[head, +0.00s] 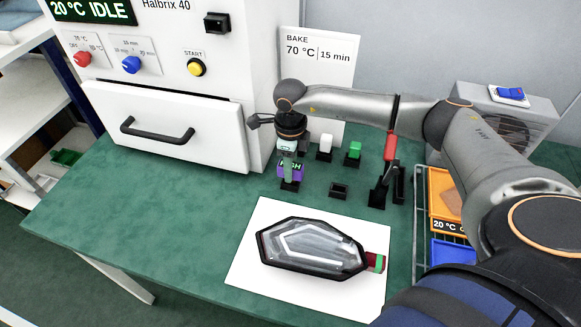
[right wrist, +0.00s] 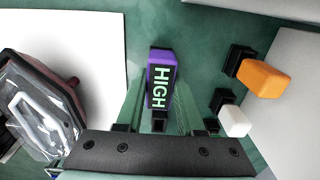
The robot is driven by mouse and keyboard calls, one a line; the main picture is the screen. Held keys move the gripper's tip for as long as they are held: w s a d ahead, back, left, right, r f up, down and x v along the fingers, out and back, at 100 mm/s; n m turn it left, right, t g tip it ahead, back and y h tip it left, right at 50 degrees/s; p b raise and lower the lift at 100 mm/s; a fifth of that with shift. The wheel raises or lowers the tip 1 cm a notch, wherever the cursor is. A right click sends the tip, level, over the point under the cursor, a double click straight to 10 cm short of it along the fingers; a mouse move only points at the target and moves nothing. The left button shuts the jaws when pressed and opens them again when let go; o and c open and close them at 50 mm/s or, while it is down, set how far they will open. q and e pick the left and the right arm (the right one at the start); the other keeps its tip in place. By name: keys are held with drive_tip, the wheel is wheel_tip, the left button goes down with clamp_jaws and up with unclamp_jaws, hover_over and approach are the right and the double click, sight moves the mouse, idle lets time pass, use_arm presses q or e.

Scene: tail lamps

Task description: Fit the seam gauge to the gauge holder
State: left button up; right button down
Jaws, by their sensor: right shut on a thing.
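The seam gauge, which I take to be the purple block lettered HIGH (head: 292,171), is at my right gripper (head: 288,162), which is shut on it. In the right wrist view the purple block (right wrist: 161,80) shows between and beyond the fingers. A black piece (head: 289,186) shows directly below the gauge; I cannot tell whether it is part of the gauge or a separate base. A small, low, empty black holder (head: 339,191) stands on the bench to the right of the gripper; I take it as the gauge holder. My left gripper is out of view.
A white block (head: 325,145) and a green block (head: 354,149) stand in black bases behind. A red-handled tool (head: 390,148) stands at right. A tail lamp (head: 312,250) lies on a white sheet (head: 265,225) in front. The oven drawer (head: 165,125) is at left.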

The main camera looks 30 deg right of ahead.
drive_tip(key=shift+r+p, duration=0.6)
drive_tip(key=shift+r, duration=0.4)
drive_tip(key=shift+r+p, duration=0.75)
drive_tip(key=shift+r, duration=0.35)
drive_tip(key=shift+f, duration=0.1)
drive_tip(key=s+d+p, duration=0.1)
drive_tip(key=s+d, duration=0.8)
idle(1.4)
idle(1.0)
drive_tip(key=shift+f, duration=0.15)
